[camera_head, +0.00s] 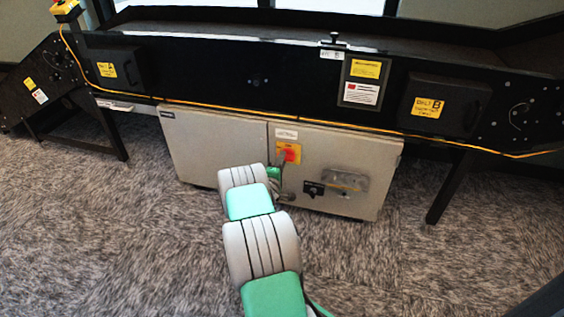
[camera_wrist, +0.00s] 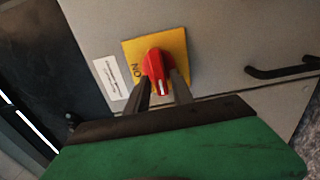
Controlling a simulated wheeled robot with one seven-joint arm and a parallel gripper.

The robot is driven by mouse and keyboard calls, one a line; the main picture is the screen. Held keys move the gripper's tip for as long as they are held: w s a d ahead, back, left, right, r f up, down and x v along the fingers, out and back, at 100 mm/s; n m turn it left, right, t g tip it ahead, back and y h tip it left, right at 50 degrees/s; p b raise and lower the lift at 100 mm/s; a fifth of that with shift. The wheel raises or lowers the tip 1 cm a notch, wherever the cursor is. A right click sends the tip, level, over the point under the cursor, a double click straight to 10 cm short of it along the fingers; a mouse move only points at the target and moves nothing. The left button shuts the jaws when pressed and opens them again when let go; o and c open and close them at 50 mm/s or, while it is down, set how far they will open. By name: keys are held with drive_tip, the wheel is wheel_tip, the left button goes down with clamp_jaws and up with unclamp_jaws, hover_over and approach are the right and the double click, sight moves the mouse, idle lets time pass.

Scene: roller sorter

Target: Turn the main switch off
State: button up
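The main switch is a red rotary knob on a yellow plate, on the front of a grey cabinet (camera_head: 215,140). The knob (camera_wrist: 157,66) shows in the wrist view, with its yellow plate (camera_wrist: 182,46) behind it. A white mark on the knob points toward the bottom of that view. "ON" lettering sits on the plate left of the knob. My gripper (camera_wrist: 161,80) is open, with one dark finger on each side of the knob; I cannot tell if they touch it. In the head view the red switch (camera_head: 290,153) sits just beyond my gripper, whose fingers are mostly hidden.
A black conveyor frame (camera_head: 215,75) runs above the cabinet, with an orange cable along it. A black handle (camera_wrist: 283,71) sticks out from the cabinet right of the switch. A second dark knob (camera_head: 313,188) and a metal plate (camera_head: 344,180) are lower on the door. Carpet in front is clear.

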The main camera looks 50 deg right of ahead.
drive_tip(key=shift+o, duration=0.8)
drive_tip(key=shift+s, duration=0.1)
drive_tip(key=p+v, duration=0.2)
drive_tip(key=v, duration=0.5)
drive_tip(key=shift+a, duration=0.35)
drive_tip(key=shift+s, duration=0.15)
